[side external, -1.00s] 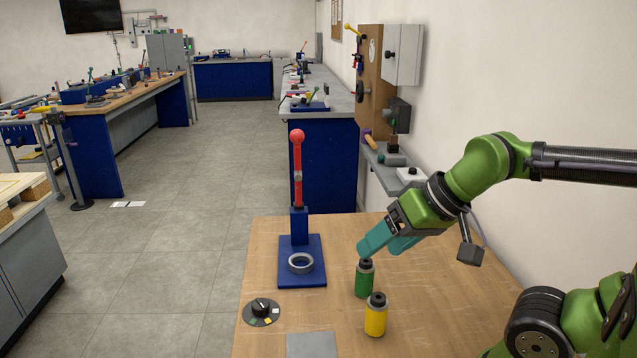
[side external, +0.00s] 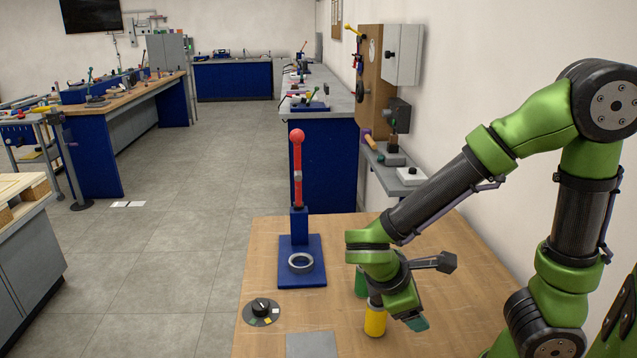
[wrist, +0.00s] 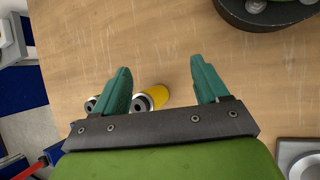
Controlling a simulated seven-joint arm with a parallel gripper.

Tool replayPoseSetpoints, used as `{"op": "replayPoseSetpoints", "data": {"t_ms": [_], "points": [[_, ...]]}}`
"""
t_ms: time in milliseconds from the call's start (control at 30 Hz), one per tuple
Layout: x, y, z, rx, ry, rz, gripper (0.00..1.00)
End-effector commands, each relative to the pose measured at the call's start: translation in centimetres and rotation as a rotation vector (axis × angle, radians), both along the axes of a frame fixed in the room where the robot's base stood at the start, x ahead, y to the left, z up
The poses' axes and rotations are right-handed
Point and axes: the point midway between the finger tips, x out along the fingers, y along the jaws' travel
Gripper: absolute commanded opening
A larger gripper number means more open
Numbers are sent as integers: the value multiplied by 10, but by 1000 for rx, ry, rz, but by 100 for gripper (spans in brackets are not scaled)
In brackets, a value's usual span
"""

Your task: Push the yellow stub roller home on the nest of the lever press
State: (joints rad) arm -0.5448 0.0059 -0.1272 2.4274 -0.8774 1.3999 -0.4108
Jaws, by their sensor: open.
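The yellow stub roller (side external: 375,320) stands upright on the wooden table, partly covered by my gripper in the side view. In the wrist view the yellow roller (wrist: 157,96) shows beside the left finger, on its inner side. The lever press (side external: 300,222) has a blue base, a raised red lever with a ball, and a grey ring nest (side external: 301,263) that looks empty. My gripper (wrist: 160,70) is open, its teal fingers wide apart. In the side view its fingertip (side external: 418,323) is low, just right of the yellow roller. I cannot tell whether it touches.
A green roller (side external: 360,281) stands close behind the yellow one, mostly hidden by my arm. A black dial (side external: 261,309) with coloured marks and a grey plate (side external: 311,345) lie at the front left. The table right of the rollers looks clear.

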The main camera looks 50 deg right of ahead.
Motion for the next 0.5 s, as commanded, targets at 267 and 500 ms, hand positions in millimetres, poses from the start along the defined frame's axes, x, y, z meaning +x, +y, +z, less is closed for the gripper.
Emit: {"op": "replayPoseSetpoints", "data": {"t_ms": [267, 500], "points": [[34, -9, -4, -621, 380, 568, 73], [61, 10, 0, -938, 495, 808, 73]]}}
